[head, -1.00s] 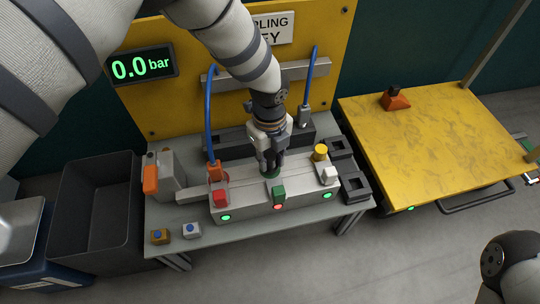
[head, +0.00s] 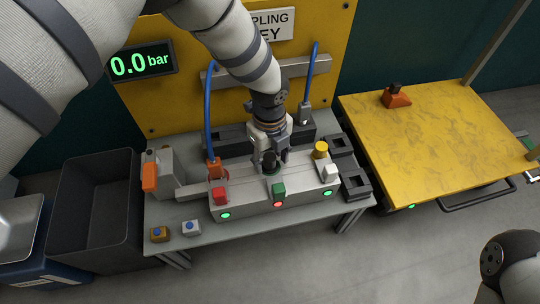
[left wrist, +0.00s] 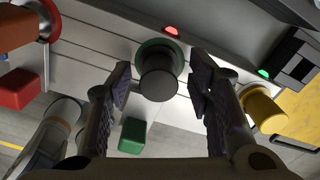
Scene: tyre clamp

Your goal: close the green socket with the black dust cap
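The green socket (left wrist: 152,47) shows as a green ring on the pale manifold block (head: 243,201). The black dust cap (left wrist: 159,84) sits on it, appearing upright; I cannot tell how fully it is seated. The cap also shows between my fingers in the head view (head: 270,161). My left gripper (left wrist: 162,92) is open around the cap, with a gap on both sides, one finger left and one right. In the head view my left gripper (head: 271,158) points down over the middle of the block. My right gripper is out of view; only a piece of my right arm shows.
Red (head: 220,196), green (head: 279,193) and white (head: 329,174) blocks stand along the manifold's front. A yellow cap (head: 320,149) stands right, an orange hose connector (head: 214,169) left. The middle front lamp (head: 278,204) is red; the outer ones are green. The display (head: 142,64) reads 0.0 bar.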

